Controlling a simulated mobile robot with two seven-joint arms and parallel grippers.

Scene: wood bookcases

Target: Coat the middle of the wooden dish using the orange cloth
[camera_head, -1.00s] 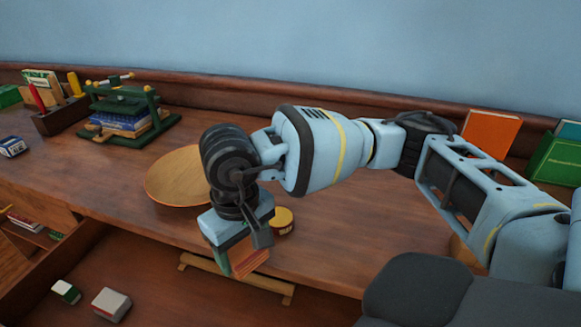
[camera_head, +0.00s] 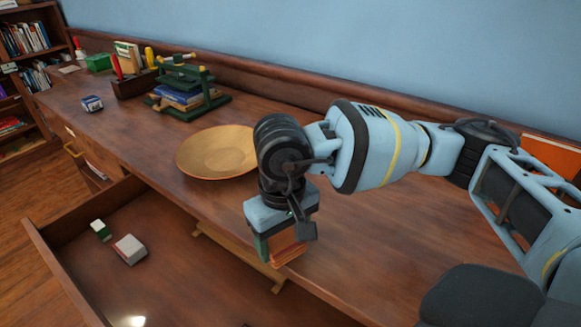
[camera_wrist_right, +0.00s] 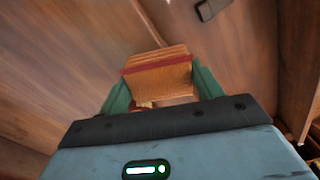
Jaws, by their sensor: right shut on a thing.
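The wooden dish (camera_head: 217,152) is a round, shallow, light-brown bowl. It sits upright on the desk top left of my right gripper, its right edge partly hidden by my wrist. My right gripper (camera_head: 283,245) points down near the front edge of the desk, in front of and to the right of the dish, apart from it. It is shut on the orange cloth (camera_head: 289,256), a folded, block-like piece. In the right wrist view the orange cloth (camera_wrist_right: 160,78), with a dark red band, sits between the green fingers. My left gripper is not in view.
A green press (camera_head: 190,88) with books stands behind the dish. The desk top (camera_head: 400,240) is bare to the right.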

